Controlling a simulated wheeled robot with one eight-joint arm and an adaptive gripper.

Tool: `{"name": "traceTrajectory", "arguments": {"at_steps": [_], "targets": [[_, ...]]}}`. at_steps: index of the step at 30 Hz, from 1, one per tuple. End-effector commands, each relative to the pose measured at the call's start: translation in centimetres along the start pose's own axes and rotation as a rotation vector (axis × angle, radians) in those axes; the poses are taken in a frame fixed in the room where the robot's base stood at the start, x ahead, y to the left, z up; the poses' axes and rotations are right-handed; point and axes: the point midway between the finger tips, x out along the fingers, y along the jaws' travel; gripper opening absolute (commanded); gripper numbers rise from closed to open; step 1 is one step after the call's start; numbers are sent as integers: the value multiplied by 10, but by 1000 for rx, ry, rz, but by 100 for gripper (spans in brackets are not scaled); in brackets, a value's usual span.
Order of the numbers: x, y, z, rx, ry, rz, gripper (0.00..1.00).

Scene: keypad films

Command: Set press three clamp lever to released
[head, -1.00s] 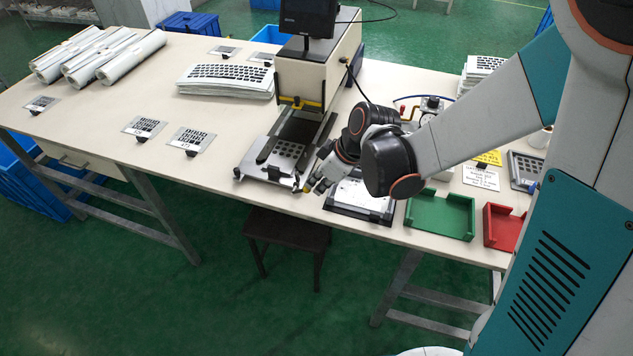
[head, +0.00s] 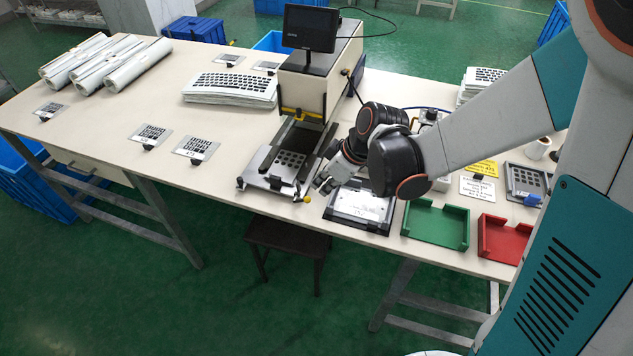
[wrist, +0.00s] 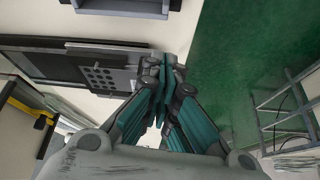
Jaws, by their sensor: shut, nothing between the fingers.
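The press (head: 318,75) stands on the table with a dark screen on top. Its fixture plate (head: 290,160), with rows of dark holes, lies in front, and also shows in the wrist view (wrist: 104,78). A clamp lever with a yellow knob (head: 307,199) is at the plate's front right corner; the knob points toward the table's front edge. I cannot make out a press number. My gripper (head: 322,187) is shut and empty, just right of the knob and apparently apart from it. In the wrist view its fingertips (wrist: 165,66) are beside the plate; the knob is not visible there.
Right of the press lie a framed white sheet (head: 360,206), a green tray (head: 436,224) and a red tray (head: 503,240). A stack of keypad films (head: 232,88) lies left of the press. A stool (head: 287,236) stands below the table's front edge.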

Motion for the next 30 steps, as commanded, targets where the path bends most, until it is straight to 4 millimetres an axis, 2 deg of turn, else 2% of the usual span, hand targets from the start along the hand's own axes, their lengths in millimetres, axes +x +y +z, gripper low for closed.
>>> {"name": "traceTrajectory", "arguments": {"at_steps": [6, 12, 30], "targets": [[-23, 5, 39, 3, 0, 1, 0], [-33, 7, 58, 1, 1, 1, 0], [-35, 7, 63, -1, 1, 0, 0]]}}
